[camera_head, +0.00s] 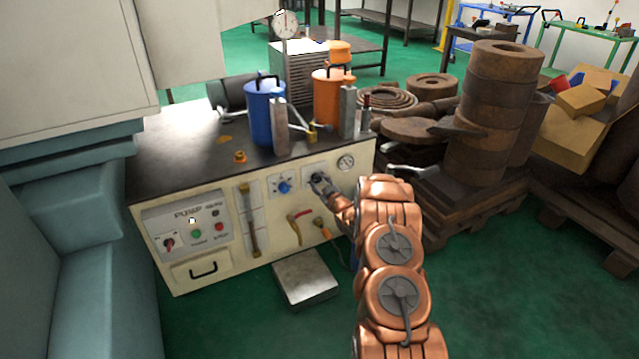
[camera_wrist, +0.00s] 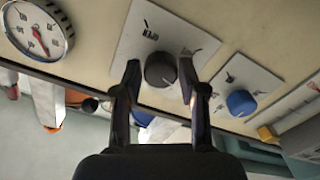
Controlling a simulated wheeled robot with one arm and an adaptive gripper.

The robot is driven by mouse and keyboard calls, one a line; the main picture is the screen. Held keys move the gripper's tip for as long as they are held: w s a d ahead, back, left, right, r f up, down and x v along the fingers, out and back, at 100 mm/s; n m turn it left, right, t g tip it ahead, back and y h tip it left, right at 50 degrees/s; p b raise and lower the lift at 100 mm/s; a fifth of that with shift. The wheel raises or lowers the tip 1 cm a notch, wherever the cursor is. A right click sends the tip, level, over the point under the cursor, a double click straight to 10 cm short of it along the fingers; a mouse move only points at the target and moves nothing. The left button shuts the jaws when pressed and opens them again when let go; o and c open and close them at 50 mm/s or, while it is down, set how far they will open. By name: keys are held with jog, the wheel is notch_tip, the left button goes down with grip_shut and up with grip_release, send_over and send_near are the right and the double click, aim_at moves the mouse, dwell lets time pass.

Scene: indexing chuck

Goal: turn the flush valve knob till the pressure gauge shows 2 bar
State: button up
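A dark grey round knob (camera_wrist: 160,70) sits on a pale plate (camera_wrist: 138,32) with a small label that I cannot read surely. My gripper (camera_wrist: 160,72) has one finger on each side of this knob, with narrow gaps seeming to show; the fingers are apart. In the head view my gripper (camera_head: 322,184) covers most of this knob at the bench's front panel. The pressure gauge (camera_head: 346,163) is right of it. In the wrist view the gauge (camera_wrist: 38,28) is at the upper left, with a red needle; its numbers are too small to read.
A blue knob (camera_head: 284,187) on its own plate is left of my gripper; it also shows in the wrist view (camera_wrist: 241,102). Below are a red-handled valve (camera_head: 299,222) and an orange-handled one (camera_head: 320,222). A metal box (camera_head: 305,279) stands on the floor. Rusty discs (camera_head: 490,110) stand right.

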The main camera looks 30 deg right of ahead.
jog(key=o, duration=0.3)
jog(key=shift+s, duration=0.1)
jog(key=s+a, duration=0.1)
jog(key=s, duration=1)
jog(key=shift+s, duration=0.4)
